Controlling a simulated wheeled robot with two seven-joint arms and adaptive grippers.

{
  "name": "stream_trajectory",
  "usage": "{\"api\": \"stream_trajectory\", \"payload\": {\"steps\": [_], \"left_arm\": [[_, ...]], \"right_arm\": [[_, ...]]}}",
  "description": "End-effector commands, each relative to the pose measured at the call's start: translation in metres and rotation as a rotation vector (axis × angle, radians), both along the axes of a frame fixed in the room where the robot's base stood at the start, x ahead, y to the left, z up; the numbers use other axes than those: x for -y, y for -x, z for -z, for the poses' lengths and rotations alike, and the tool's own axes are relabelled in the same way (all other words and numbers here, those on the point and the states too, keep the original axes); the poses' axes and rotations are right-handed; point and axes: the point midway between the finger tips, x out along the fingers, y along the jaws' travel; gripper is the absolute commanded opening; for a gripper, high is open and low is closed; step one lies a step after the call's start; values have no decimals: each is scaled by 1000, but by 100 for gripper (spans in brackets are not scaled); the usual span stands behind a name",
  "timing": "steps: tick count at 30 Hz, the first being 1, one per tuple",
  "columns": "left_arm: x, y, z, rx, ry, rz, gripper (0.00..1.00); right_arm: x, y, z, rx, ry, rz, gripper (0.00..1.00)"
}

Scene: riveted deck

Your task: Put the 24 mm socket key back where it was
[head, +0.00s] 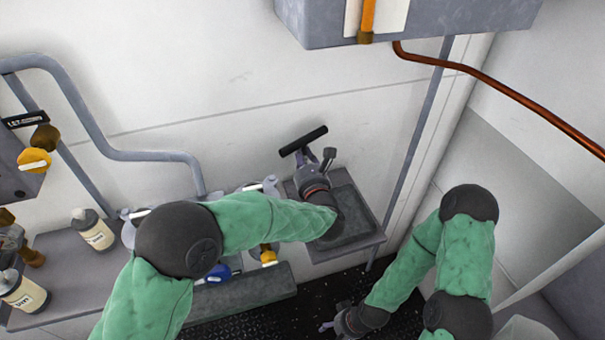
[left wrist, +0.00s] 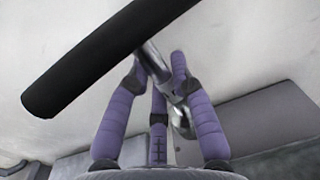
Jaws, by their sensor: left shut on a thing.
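The socket key has a black crossbar (head: 303,140) and a metal shaft, and is in my left gripper (head: 314,162). The crossbar sits just beyond the fingers, above the back edge of a grey shelf and in front of the white wall. In the left wrist view the black bar (left wrist: 100,55) crosses the upper left, tilted. Its shiny shaft runs down between the purple fingers (left wrist: 160,85), which are closed around it. No size mark is readable. My right gripper (head: 330,326) is low in the head view, small and dark, apart from the key.
The grey shelf (head: 362,228) with a raised rim lies below my left wrist. White bottles (head: 97,236) stand on a ledge at left. Pipes, valves and a yellow knob (head: 34,160) line the left wall. A grey box (head: 440,20) hangs above; a copper pipe (head: 500,90) runs right.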

Motion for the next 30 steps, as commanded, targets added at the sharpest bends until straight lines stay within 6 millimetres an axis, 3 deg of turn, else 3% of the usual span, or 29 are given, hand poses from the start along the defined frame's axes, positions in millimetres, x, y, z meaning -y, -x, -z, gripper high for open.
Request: {"api": "stream_trajectory", "payload": {"steps": [1,8,15,29,30], "left_arm": [[1,1,10,-4,-3,3,0],[1,1,22,-2,-3,2,0],[1,1,61,-4,-2,2,0],[0,-2,64,-1,-1,2,0],[0,-2,65,-3,-1,3,31]], "right_arm": [[0,0,4,0,0,0,61],[0,0,9,0,0,0,61],[0,0,27,0,0,0,61],[0,0,29,0,0,0,61],[0,0,29,0,0,0,61]]}}
